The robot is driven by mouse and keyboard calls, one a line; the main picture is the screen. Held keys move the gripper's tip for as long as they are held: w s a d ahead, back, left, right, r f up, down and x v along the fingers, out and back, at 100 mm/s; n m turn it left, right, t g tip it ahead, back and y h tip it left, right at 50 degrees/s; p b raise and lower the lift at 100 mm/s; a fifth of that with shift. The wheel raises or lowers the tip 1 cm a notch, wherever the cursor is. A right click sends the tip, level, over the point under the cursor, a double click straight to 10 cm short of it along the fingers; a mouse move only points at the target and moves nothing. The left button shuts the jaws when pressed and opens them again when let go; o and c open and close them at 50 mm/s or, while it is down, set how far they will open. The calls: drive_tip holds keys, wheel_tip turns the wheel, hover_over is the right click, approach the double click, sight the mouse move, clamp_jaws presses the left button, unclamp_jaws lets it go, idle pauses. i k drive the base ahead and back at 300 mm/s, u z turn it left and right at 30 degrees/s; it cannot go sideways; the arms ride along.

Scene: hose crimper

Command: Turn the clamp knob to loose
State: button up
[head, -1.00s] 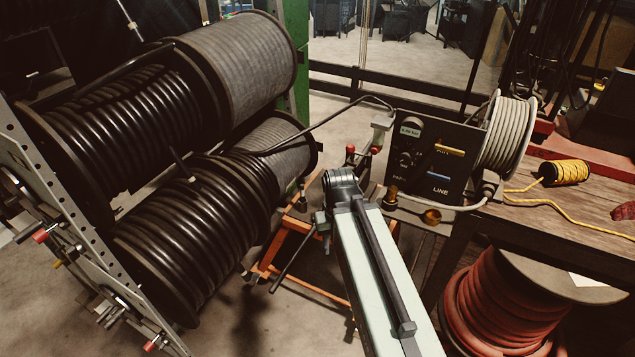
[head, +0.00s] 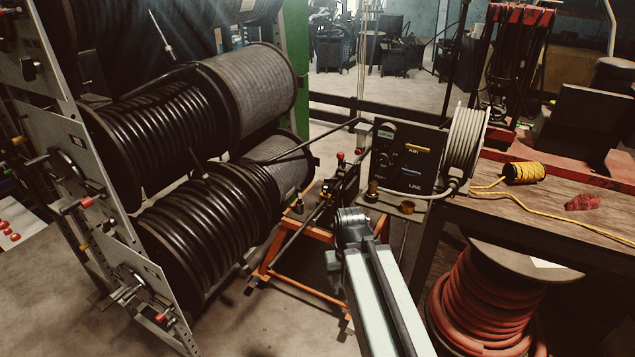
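My gripper's fingers do not show past that joint.
Large black hose reels (head: 205,225) on a rack fill the left. A wooden bench (head: 555,205) on the right carries a yellow cord spool (head: 523,172) and a red item (head: 583,203). A red hose reel (head: 490,300) stands below it. Floor is open at the lower left.

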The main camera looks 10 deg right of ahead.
sight(331, 181)
drive_tip(key=z, duration=0.1)
drive_tip(key=i, duration=0.9)
drive_tip(key=u, duration=0.25)
drive_tip(key=k, duration=0.75)
drive_tip(key=z, duration=0.25)
drive_tip(key=i, duration=0.8)
drive_tip(key=u, duration=0.05)
